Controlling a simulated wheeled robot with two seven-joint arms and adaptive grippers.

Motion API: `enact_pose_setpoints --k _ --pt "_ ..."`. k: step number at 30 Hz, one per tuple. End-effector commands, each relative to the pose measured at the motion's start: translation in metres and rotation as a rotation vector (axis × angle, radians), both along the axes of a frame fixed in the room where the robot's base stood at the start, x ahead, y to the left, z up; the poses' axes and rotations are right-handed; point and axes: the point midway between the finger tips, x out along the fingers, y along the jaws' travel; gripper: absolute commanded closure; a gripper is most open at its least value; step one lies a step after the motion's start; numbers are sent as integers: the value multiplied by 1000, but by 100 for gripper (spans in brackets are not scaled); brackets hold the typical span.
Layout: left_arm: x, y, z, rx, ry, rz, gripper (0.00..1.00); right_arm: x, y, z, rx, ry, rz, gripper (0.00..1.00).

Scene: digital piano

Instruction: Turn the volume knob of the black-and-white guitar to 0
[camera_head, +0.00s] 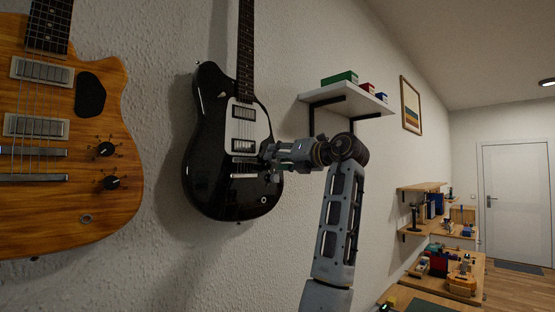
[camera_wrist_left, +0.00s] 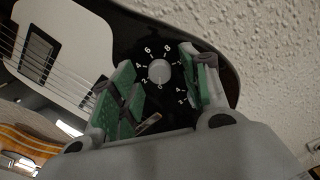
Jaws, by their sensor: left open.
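The black-and-white guitar (camera_head: 208,150) hangs on the wall, with a glossy black body and a white plate. A round grey knob (camera_wrist_left: 159,72) on its black body shows in the left wrist view, ringed by white numbers. I cannot read which number it points to. My left gripper (camera_head: 268,158) is at the guitar's lower right side and hides its knobs in the head view. In the wrist view, its green-padded fingers (camera_wrist_left: 161,68) are apart, one on each side of the knob. I cannot tell whether either touches it. My right gripper is not in view.
An orange wooden guitar (camera_head: 60,215) hangs to the left, with two black knobs. A white shelf (camera_head: 345,107) with small boxes is on the wall to the right. Farther right are wooden shelves (camera_head: 420,187) and benches with clutter, and a white door (camera_head: 515,200).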

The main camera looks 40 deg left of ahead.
Motion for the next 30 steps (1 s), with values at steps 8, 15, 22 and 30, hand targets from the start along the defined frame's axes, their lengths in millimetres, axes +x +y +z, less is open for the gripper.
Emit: enact_pose_setpoints --k 8,15,22,30 --pt "-2 -35 0 1 0 -3 54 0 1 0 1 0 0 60" --pt "-5 -70 0 0 0 -2 54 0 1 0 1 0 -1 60" --pt "-7 -98 0 -1 0 -2 54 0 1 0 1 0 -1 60" --pt "-9 -110 0 0 0 -1 54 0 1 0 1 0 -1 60"
